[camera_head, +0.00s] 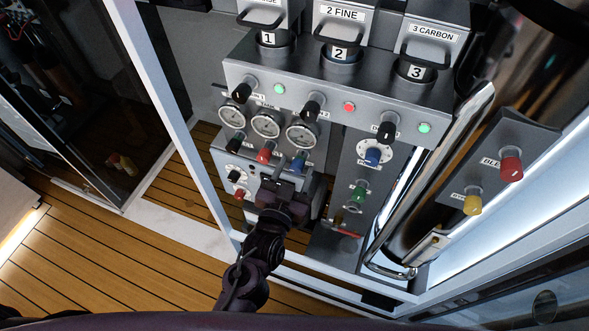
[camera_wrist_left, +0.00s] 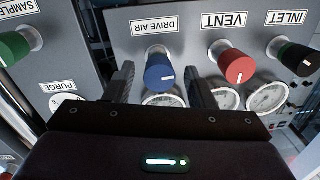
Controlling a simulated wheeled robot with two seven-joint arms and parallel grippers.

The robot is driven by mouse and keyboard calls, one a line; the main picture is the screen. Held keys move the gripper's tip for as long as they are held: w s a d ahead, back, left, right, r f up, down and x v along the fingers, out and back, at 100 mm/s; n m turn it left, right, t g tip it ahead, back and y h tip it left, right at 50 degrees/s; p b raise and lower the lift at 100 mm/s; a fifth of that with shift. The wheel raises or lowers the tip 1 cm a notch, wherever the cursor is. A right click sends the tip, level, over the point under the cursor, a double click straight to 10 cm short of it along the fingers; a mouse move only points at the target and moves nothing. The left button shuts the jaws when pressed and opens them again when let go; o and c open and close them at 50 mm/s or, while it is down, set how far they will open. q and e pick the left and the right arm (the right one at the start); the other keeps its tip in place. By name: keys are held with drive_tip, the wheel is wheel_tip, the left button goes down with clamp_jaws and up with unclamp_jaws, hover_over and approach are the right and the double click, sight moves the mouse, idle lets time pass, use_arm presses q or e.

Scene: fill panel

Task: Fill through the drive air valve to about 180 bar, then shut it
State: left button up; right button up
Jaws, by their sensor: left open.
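The drive air valve is a blue knob (camera_head: 299,161) at the right end of a row of knobs on the grey panel. In the left wrist view this blue knob (camera_wrist_left: 160,70) shows by the DRIVE AIR label, its white mark near the lower right. My left gripper (camera_head: 291,174) is open at the blue knob. In the left wrist view its dark fingers (camera_wrist_left: 161,84) stand on either side of the knob, with gaps showing. Three round gauges (camera_head: 266,123) sit above the row; their readings are too small to tell. My right gripper is not in view.
The red VENT knob (camera_wrist_left: 238,67) and black INLET knob (camera_wrist_left: 299,59) are beside the drive air knob. A green SAMPLE knob (camera_wrist_left: 16,48) is on the other side. A white frame post (camera_head: 195,150) and a polished cylinder (camera_head: 425,180) flank the panel.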

use_arm(q)
drive_tip(key=c, duration=1)
drive_tip(key=shift+r+n+p, duration=0.15)
drive_tip(key=shift+n+p, duration=0.5)
drive_tip(key=shift+n, duration=1.65)
drive_tip(key=o, duration=1)
drive_tip(key=shift+s, duration=0.1)
